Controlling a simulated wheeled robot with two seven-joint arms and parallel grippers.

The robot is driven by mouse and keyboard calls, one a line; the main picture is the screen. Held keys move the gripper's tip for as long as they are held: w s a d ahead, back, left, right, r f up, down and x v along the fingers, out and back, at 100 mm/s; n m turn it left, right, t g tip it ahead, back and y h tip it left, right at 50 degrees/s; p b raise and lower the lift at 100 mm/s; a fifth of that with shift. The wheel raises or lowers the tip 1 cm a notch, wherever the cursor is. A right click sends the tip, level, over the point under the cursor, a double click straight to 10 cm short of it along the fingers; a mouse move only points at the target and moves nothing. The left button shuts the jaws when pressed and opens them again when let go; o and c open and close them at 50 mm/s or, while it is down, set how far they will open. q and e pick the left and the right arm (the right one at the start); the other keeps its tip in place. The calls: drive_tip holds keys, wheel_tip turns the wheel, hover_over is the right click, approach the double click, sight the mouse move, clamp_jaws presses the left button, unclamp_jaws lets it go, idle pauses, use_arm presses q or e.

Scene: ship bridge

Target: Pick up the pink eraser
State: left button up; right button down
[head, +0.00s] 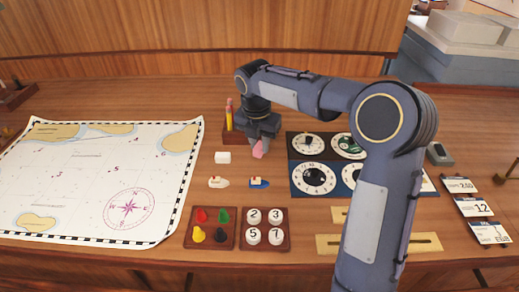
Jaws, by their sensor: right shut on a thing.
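The pink eraser (259,149) is between the fingertips of my right gripper (261,141), which points down. The gripper is shut on the eraser and holds it at the back middle of the table, in front of a pencil holder. I cannot tell exactly how far the eraser is above the wood. My right arm comes in from the lower right and hides part of the dial panel. My left gripper is not in view.
A white block (223,157) and two small boat pieces (218,182) (259,183) lie near the gripper. A nautical chart (90,190) covers the left. Trays of colored pawns (190,241) and numbered discs (286,237) stand in front. The pencil holder (235,138) stands close behind.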

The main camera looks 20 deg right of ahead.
drive_tip(key=s+a+r+b, duration=0.1)
drive_tip(key=s+a+r, duration=0.4)
drive_tip(key=s, duration=0.6)
wheel_tip(320, 180, up, 3)
drive_tip(key=shift+a+f+b, duration=0.15)
drive_tip(key=shift+b, duration=0.2)
drive_tip(key=c, duration=1.9)
unclamp_jaws()
drive_tip(key=shift+c, duration=0.9)
